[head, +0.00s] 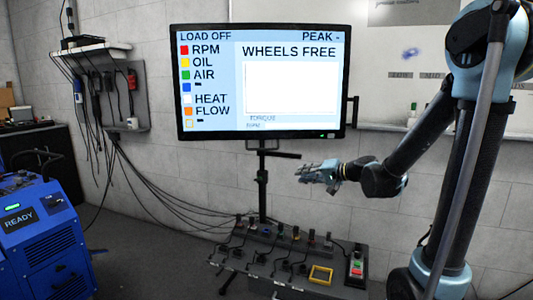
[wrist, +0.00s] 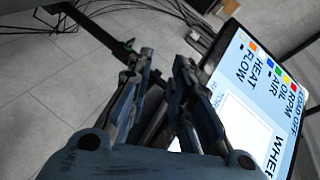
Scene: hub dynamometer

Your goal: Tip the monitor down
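The monitor (head: 262,80) is a wide black-framed screen on a dark upright post (head: 262,190). Its lit screen reads "LOAD OFF", "PEAK -" and "WHEELS FREE". A short dark bar (head: 284,155) sticks out to the right from the post just under the screen. My gripper (head: 316,176) is below the monitor's lower right part in the head view, apart from the post and bar in the picture. In the wrist view the monitor (wrist: 250,95) is turned sideways at the right, partly hidden by a finger. The gripper's fingertips (wrist: 164,62) are apart with nothing between them.
A low bench panel (head: 230,262) with several knobs, cables and a yellow frame stands below the monitor. A blue machine (head: 42,240) marked "READY" is at the left. A wall shelf (head: 85,52) holds hanging cables. A white board (head: 400,95) is behind my arm.

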